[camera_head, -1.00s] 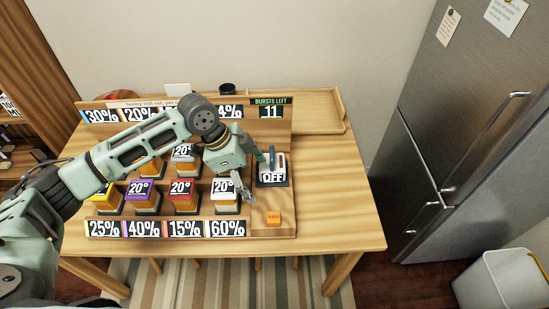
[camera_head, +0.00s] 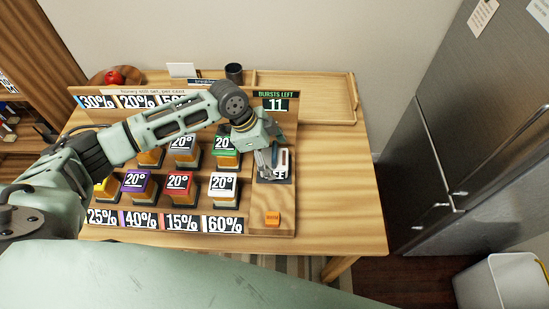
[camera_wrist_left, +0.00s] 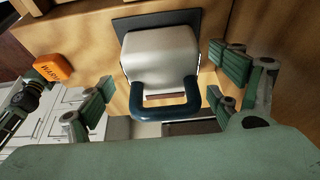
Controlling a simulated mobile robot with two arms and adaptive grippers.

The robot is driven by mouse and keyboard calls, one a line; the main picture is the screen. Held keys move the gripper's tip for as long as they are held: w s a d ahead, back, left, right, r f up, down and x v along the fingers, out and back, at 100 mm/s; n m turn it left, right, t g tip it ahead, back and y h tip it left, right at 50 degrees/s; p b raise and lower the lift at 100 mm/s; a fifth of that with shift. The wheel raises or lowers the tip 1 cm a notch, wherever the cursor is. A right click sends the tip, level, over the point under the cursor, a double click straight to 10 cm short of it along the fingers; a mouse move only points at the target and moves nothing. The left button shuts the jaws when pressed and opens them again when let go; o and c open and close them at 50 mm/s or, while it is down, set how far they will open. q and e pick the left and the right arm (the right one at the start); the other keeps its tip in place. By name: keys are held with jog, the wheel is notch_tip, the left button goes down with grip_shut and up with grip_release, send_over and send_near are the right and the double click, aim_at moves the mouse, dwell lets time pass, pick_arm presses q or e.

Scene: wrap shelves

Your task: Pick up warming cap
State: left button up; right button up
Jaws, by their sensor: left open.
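The warming cap (camera_head: 283,158) is a pale grey rounded cover on a dark square pad at the right end of the wooden rack. My left gripper hides much of it and its label in the head view. In the left wrist view the cap (camera_wrist_left: 160,50) shows with a dark blue loop handle (camera_wrist_left: 165,108) towards me. My left gripper (camera_head: 268,163) is open at the cap. In the left wrist view its fingers (camera_wrist_left: 162,88) stand on either side of the handle, apart from it and empty. My right gripper is out of view.
An orange button block (camera_head: 272,218) sits in front of the cap. Several coloured cubes marked 20°, such as the white one (camera_head: 223,187), stand left of it. A sign reading BURSTS LEFT 11 (camera_head: 274,101) stands behind. A wooden tray (camera_head: 353,97) lies at the back right.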

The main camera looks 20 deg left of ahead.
pick_arm(q)
jog(key=shift+w+d+f, duration=0.2)
jog(key=shift+d+f, duration=0.1)
jog(key=shift+f, duration=0.3)
jog(key=shift+w+d+f, duration=0.1)
jog(key=shift+f, duration=0.45)
jog(key=shift+r, duration=0.1)
jog(key=c, duration=1.6)
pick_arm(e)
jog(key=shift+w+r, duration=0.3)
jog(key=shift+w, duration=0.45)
pick_arm(q)
jog(key=shift+r, duration=0.1)
